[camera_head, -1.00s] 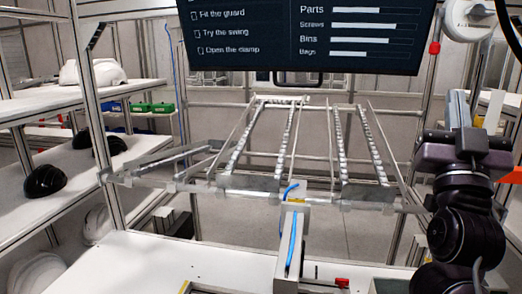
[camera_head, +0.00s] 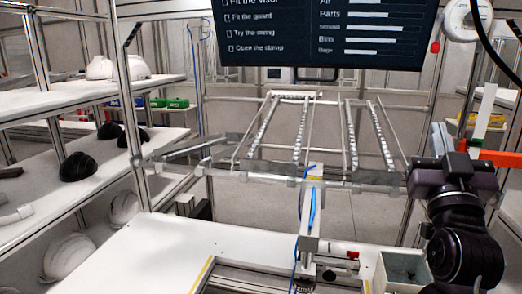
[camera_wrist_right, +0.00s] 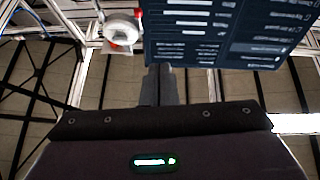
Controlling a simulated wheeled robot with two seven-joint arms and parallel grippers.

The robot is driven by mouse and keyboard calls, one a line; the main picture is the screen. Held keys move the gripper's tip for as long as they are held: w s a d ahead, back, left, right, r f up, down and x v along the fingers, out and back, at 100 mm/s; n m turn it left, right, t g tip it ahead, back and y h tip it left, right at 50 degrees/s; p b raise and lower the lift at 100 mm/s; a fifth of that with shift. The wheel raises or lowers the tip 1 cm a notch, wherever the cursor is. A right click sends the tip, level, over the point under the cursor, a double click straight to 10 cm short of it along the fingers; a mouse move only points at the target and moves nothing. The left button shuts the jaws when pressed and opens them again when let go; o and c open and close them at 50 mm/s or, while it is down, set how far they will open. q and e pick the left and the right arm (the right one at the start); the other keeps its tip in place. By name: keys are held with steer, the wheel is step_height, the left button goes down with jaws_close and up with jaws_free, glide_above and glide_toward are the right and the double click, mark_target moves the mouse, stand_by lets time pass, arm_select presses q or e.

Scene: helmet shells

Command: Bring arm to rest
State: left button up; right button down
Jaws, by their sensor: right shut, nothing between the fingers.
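My right arm stands at the right of the head view, dark and bent, with its gripper (camera_head: 440,138) raised and pointing up. In the right wrist view the two grey fingers of the right gripper (camera_wrist_right: 162,85) are together, with nothing between them. They point up toward the dark screen and the ceiling frame. My left arm and left gripper are not in view.
A white worktable (camera_head: 185,250) lies in front, with a clamp post (camera_head: 312,215) and a grey bin (camera_head: 402,270) near my right arm. A roller rack (camera_head: 320,140) stands behind it. Shelves at left hold white helmet shells (camera_head: 100,67) and black ones (camera_head: 79,167). A screen (camera_head: 320,32) hangs above.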

steer(key=s+a+f+n+g+y, duration=0.15)
steer(key=f+g, duration=0.25)
steer(key=f, duration=0.6)
steer(key=a+f+n+g+y, duration=0.1)
steer(key=a+f+g+y, duration=0.2)
steer(key=f, duration=0.7)
steer(key=a+f+n+g+y, duration=0.15)
steer(key=f+g, duration=0.25)
steer(key=f, duration=0.6)
steer(key=s+a+f+g, duration=0.2)
steer(key=s+f+g, duration=0.3)
steer(key=s+f, duration=0.4)
steer(key=s+a+f+g, duration=0.2)
steer(key=s+f+g, duration=0.2)
steer(key=s+f, duration=0.6)
step_height(320, 180, down, 26)
steer(key=g, duration=0.1)
steer(key=s+d+f+g, duration=0.1)
steer(key=s+d+f, duration=0.1)
steer(key=s+f, duration=0.8)
steer(key=s+d+f, duration=0.1)
steer(key=s+f, duration=0.9)
steer(key=s, duration=0.1)
steer(key=shift+d+f+n+g, duration=0.3)
steer(key=shift+d+f+g, duration=0.05)
steer(key=shift+f+g, duration=0.05)
